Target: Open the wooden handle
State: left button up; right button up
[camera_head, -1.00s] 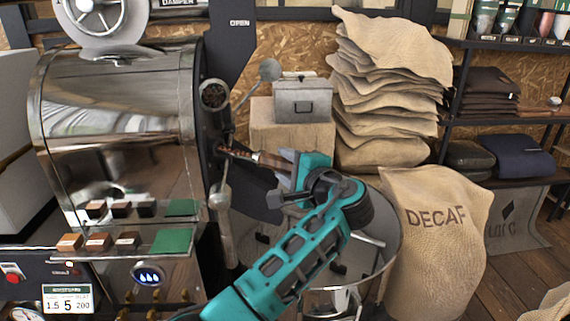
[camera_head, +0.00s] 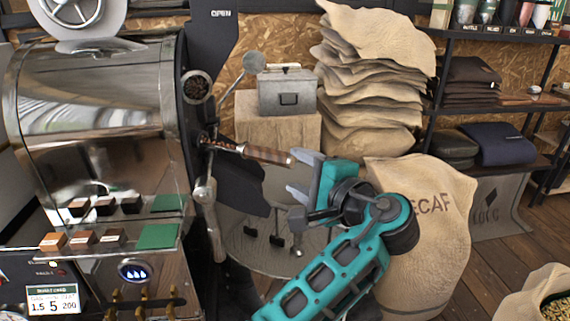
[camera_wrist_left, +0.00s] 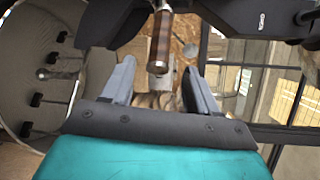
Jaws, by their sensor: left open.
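The wooden handle (camera_head: 266,154) sticks out to the right from the front of the steel roaster drum (camera_head: 95,100). It is a brown rod with a pale metal end. In the left wrist view the wooden handle (camera_wrist_left: 161,42) points toward the gap between my fingers. My left gripper (camera_head: 297,176) is open and empty, with its fingertips just right of and below the handle's end. The fingers also show in the left wrist view (camera_wrist_left: 158,85), one on each side of the gap, apart from the handle. My right gripper is not in view.
A round cooling tray (camera_head: 262,262) with stirring paddles lies below the handle. A grey metal box (camera_head: 287,92) sits on a block behind. Stacked sacks (camera_head: 372,85) and a decaf sack (camera_head: 440,235) stand to the right. A ball-ended lever (camera_head: 254,62) rises near the drum.

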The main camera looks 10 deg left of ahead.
pick_arm(q)
jog(key=shift+v, duration=1.35)
